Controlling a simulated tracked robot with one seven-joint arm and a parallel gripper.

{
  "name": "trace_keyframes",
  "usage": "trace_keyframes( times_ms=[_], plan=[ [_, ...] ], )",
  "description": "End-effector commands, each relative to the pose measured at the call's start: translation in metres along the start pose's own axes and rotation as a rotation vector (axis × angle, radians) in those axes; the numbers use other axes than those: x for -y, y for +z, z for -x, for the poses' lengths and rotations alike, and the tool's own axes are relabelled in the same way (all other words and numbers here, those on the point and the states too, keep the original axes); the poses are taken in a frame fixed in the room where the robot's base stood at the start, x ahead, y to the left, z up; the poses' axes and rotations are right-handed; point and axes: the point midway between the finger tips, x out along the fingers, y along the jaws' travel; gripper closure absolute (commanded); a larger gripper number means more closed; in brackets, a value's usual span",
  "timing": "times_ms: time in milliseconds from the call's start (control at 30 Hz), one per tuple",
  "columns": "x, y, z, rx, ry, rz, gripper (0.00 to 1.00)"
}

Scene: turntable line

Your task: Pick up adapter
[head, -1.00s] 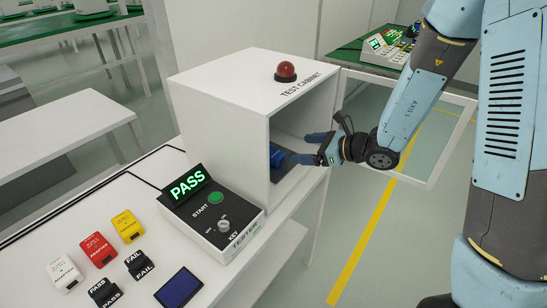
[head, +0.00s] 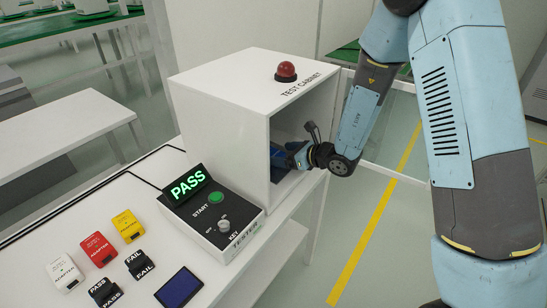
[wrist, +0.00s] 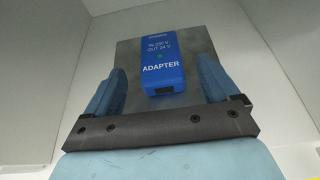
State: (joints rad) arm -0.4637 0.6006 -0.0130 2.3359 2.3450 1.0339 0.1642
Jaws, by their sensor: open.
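A blue adapter (wrist: 163,62) lies on a grey plate (wrist: 204,40) inside the test cabinet, its printed label facing the wrist camera. In the head view, only a bit of blue shows in the cabinet opening, and I cannot tell adapter from fingers there. My gripper (wrist: 160,88) is open, with one blue finger on each side of the adapter's near part and a gap to it on both sides. In the head view, my gripper (head: 286,152) reaches into the cabinet through its open side. The white test cabinet (head: 215,120) has a red lamp (head: 286,71) on top.
The tester (head: 215,222) with a lit green PASS display (head: 188,183) stands before the cabinet. White (head: 64,272), red (head: 97,249) and yellow (head: 128,225) adapters, PASS and FAIL stamps and a blue pad (head: 179,288) lie on the table. Cabinet walls surround my gripper closely.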

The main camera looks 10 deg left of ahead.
Motion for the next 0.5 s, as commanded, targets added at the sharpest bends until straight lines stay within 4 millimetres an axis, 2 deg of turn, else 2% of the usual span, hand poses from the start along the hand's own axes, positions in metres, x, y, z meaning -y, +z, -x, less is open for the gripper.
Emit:
trace_keyframes(
  times_ms=[167,400,500],
  plan=[
    [-0.002,-0.003,-0.011,-0.001,0.003,0.001,0.12],
    [-0.002,-0.007,-0.043,0.000,0.002,0.001,0.12],
    [-0.002,-0.007,-0.051,0.000,0.001,0.001,0.12]
  ],
)
